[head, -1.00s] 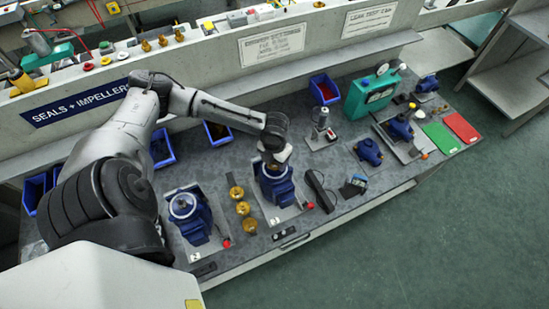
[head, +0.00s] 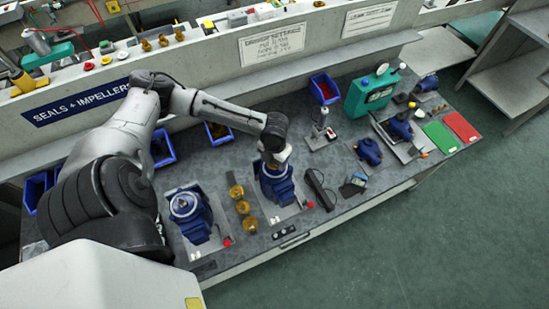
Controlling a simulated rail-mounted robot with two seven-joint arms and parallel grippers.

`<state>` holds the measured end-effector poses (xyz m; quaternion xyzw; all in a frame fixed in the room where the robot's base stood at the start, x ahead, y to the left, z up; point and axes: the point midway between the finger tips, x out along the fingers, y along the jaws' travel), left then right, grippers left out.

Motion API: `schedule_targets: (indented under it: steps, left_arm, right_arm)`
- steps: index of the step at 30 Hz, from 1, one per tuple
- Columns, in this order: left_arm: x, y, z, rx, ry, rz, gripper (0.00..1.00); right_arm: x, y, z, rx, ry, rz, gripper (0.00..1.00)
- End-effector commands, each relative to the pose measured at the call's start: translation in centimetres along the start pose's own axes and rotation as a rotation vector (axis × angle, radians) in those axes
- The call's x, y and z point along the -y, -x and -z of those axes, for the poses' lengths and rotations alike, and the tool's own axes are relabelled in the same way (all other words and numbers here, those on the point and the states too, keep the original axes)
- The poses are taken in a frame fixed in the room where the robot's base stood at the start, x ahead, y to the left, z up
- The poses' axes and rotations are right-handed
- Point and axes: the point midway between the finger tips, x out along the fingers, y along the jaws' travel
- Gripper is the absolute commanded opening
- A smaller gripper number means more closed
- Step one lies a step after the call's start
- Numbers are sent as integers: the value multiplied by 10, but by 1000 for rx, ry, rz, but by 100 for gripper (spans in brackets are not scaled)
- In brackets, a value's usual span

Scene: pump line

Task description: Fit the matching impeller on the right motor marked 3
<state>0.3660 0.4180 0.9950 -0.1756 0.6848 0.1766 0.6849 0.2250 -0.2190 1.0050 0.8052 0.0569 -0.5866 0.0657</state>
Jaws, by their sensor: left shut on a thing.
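My left gripper (head: 273,163) is over the right blue motor (head: 277,187), which stands upright on a pale plate. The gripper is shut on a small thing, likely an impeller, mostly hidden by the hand. I cannot tell whether it touches the motor's shaft. The number on the motor is too small to read. Several brass impellers (head: 243,207) stand in a row between this motor and the left blue motor (head: 192,215). My right gripper is not in view.
A black bar-like tool (head: 320,188) and a small device (head: 353,186) lie right of the motor. Blue bins (head: 162,149) stand along the back wall. A teal case (head: 371,93), more blue pumps (head: 369,151), and green (head: 440,137) and red mats fill the right.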

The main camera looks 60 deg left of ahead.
Motion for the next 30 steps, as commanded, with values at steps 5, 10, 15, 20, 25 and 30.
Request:
schedule_targets:
  steps: [5, 10, 15, 20, 25, 30]
  left_arm:
    - [0, -2, 0, 0, 0, 0, 38]
    - [0, -3, 0, 0, 0, 0, 75]
    - [0, -3, 0, 0, 0, 0, 92]
    - [0, -3, 0, 0, 0, 0, 92]
    - [0, -3, 0, -1, 0, 0, 100]
    - [0, -3, 0, 0, 0, 0, 100]
  right_arm:
    - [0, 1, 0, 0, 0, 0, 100]
    - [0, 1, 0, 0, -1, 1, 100]
    - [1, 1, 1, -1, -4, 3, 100]
    - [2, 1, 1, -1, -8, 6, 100]
    - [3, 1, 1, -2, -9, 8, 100]
    - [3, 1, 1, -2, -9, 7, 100]
